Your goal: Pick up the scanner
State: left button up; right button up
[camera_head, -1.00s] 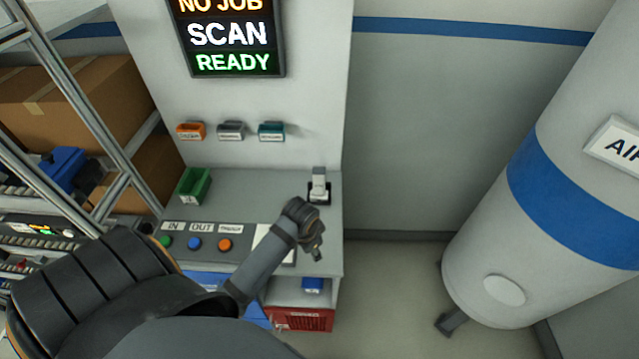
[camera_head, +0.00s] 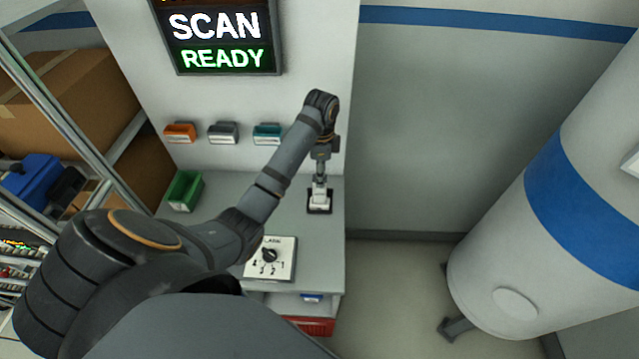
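The scanner (camera_head: 319,197), small and pale, stands upright in a black holder (camera_head: 320,209) at the right end of the grey workbench. My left arm reaches in from the left across the bench. My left gripper (camera_head: 320,178) points down directly over the scanner, its fingertips at or just above the scanner's top. The fingers are too small, and overlap the scanner too much, to tell whether they are open or shut or touching it. My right gripper is not in view.
A green bin (camera_head: 185,190) and a panel with a rotary knob (camera_head: 270,257) are on the bench (camera_head: 230,195). Orange, grey and teal holders line the wall behind. A sign (camera_head: 217,35) reads "SCAN READY". A white-and-blue tank (camera_head: 570,200) stands right, with clear floor between.

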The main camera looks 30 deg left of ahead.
aim_at(320, 193)
pick_arm(q)
notch_tip(320, 193, down, 2)
jog(key=shift+f+b, duration=0.2)
jog(key=shift+b, duration=0.3)
jog(key=shift+w+a+f, duration=0.1)
jog(key=shift+w+f, duration=0.05)
jog(key=shift+w, duration=0.05)
jog(key=shift+w+a, duration=0.1)
jog(key=shift+w, duration=0.15)
jog(key=f+b, duration=0.2)
jog(key=f, duration=0.1)
jog(key=f+b, duration=0.1)
jog(key=b, duration=0.1)
jog(key=shift+s+a+f, duration=0.15)
jog(key=shift+s+f, duration=0.05)
jog(key=shift+s, duration=0.05)
jog(key=shift+f, duration=0.35)
jog(key=shift+w+a, duration=0.1)
jog(key=shift+w, duration=0.1)
jog(key=shift+s, duration=0.15)
grip_shut()
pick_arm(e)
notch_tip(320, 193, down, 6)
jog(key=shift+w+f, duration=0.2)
